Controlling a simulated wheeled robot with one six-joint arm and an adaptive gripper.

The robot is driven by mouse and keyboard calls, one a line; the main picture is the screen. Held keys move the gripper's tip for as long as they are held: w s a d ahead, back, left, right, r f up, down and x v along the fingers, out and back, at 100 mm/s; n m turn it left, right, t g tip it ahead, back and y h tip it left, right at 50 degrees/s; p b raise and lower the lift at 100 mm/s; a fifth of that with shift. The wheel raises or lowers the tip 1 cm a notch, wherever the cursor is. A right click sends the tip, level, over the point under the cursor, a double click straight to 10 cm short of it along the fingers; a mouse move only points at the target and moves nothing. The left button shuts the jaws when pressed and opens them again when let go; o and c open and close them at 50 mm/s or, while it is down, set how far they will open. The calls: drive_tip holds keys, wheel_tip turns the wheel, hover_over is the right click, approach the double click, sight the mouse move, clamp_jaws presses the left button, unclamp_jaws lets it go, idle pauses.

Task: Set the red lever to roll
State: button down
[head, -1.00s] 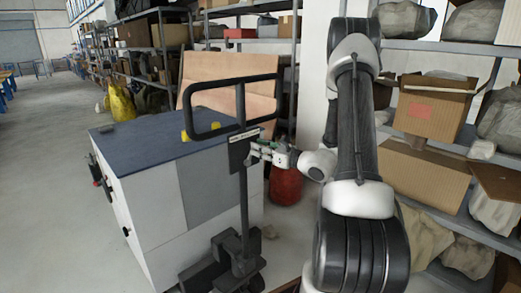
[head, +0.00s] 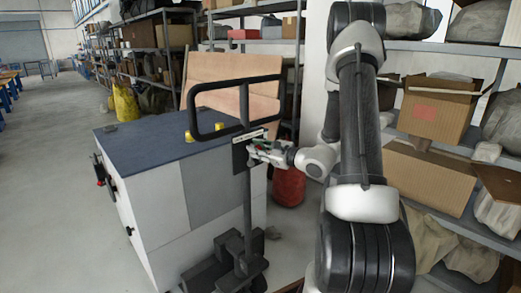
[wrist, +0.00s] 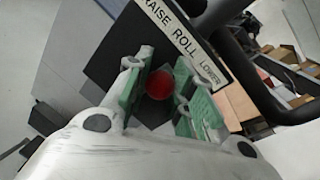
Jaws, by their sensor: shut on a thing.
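The red lever shows as a round red knob (wrist: 160,85) in the wrist view, between the two green finger pads of my gripper (wrist: 163,92). My gripper is shut on the knob. A black plate with a white label strip (wrist: 190,35) reading RAISE, ROLL, LOWER lies just behind it. The knob appears below the word ROLL, but the tilted view makes its exact setting hard to tell. In the head view, my gripper (head: 257,152) is at the plate on the post of a black handle (head: 192,110); the knob is hidden there.
A grey-white cabinet with a blue top (head: 150,140) stands left of the post. A red container (head: 288,187) stands behind my gripper. Shelves with boxes (head: 430,175) line the right side. Open floor (head: 50,200) lies at the left.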

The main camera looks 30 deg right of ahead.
drive_tip(key=shift+s+a+f+n, duration=0.2)
drive_tip(key=shift+a+f+n, duration=0.05)
drive_tip(key=shift+a+n, duration=0.15)
drive_tip(key=c, duration=1.2)
unclamp_jaws()
drive_tip(key=shift+w+r, duration=0.1)
drive_tip(key=shift+s+d, duration=0.25)
drive_tip(key=shift+s, duration=0.05)
drive_tip(key=v, duration=1.1)
drive_tip(key=shift+s+r, duration=0.1)
drive_tip(key=shift+s, duration=0.15)
